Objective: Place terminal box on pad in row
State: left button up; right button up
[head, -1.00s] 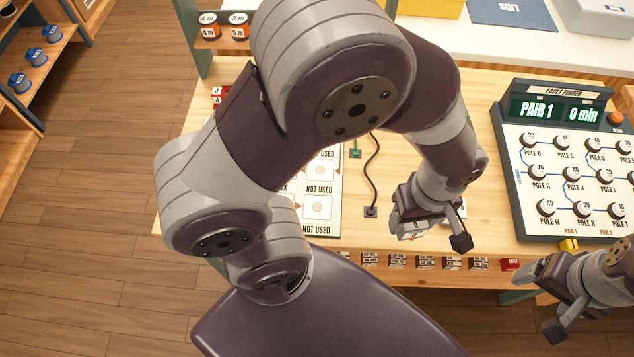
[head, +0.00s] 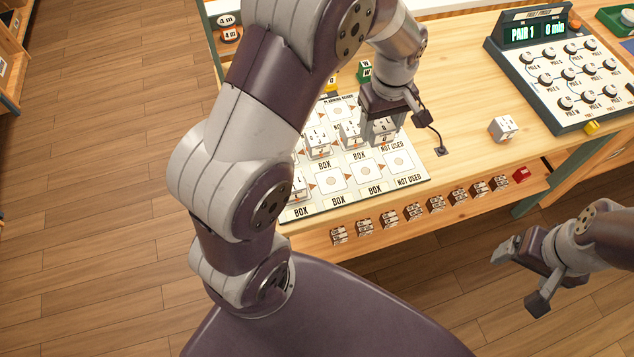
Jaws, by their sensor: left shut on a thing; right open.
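My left gripper (head: 397,100) is shut on a white terminal box (head: 382,131) at the right end of the upper row of pads on the planning board (head: 420,181). I cannot tell whether this box touches its pad. Other white boxes stand on pads: one (head: 349,133) just left of the held box, one (head: 317,147) further left, and one (head: 298,188) partly behind my arm. Bare pads show in the lower rows, such as the pad (head: 333,180) in the middle. My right gripper (head: 522,276) is open and empty, off the table's front edge.
A loose white box (head: 503,128) stands on bare table to the right. The fault finder panel (head: 565,75) is at the back right.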

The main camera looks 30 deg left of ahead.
pick_arm(q)
jog(key=s+a+f, duration=0.2)
jog(key=s, duration=0.1)
jog(key=s+a+f, duration=0.1)
jog(key=s+f, duration=0.1)
jog(key=s+a+f, duration=0.2)
jog(key=s, duration=0.1)
jog(key=shift+s+a, duration=0.3)
jog(key=shift+s, duration=0.05)
notch_tip(320, 180, down, 4)
jog(key=shift+f, duration=0.2)
jog(key=shift+s, duration=0.1)
jog(key=o, duration=1.1)
jog(key=shift+f, duration=0.15)
